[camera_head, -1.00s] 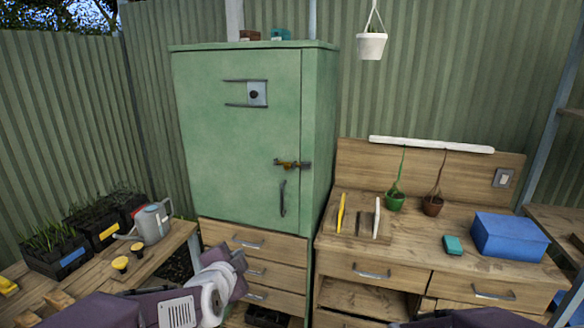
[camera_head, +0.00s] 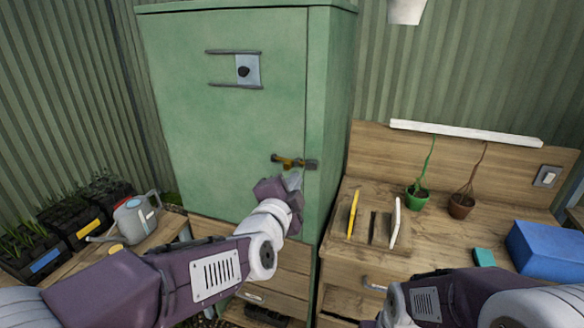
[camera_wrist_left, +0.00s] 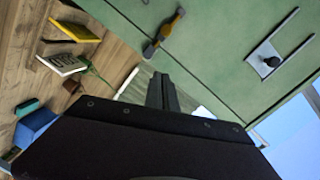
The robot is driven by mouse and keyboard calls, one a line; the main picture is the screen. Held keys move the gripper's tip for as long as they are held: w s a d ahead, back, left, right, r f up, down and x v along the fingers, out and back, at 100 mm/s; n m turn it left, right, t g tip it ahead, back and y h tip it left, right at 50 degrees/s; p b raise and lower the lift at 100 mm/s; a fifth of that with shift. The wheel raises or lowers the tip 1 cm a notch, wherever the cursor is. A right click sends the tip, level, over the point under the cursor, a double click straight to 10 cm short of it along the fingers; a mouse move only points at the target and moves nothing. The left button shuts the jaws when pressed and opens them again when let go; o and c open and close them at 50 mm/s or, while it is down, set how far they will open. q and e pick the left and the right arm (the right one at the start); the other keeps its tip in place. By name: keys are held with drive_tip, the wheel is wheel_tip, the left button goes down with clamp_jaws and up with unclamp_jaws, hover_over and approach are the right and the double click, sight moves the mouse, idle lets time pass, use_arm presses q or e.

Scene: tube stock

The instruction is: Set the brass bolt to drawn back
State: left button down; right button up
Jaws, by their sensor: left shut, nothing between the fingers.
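The brass bolt (camera_head: 290,161) sits across the front edge of the green cabinet's door (camera_head: 210,130). It also shows in the left wrist view (camera_wrist_left: 164,36), near the top, beyond my fingers. My left gripper (camera_head: 294,180) is shut and empty, just below the bolt and in front of the cabinet. The gap to the bolt is hard to judge, but they look apart. In the left wrist view my shut left fingers (camera_wrist_left: 162,92) point toward the cabinet face.
A sliding hatch with a dark knob (camera_head: 243,71) is higher on the door. A watering can (camera_head: 135,217) stands at left.

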use_arm(q)
drive_tip(key=p, duration=0.1)
approach(304, 165)
drive_tip(key=w+d+r, duration=0.2)
drive_tip(key=w, duration=0.1)
drive_tip(key=w+a, duration=0.1)
drive_tip(key=a+f, duration=0.1)
drive_tip(key=shift+w+a+f, duration=0.2)
drive_tip(key=shift+w+a, duration=0.2)
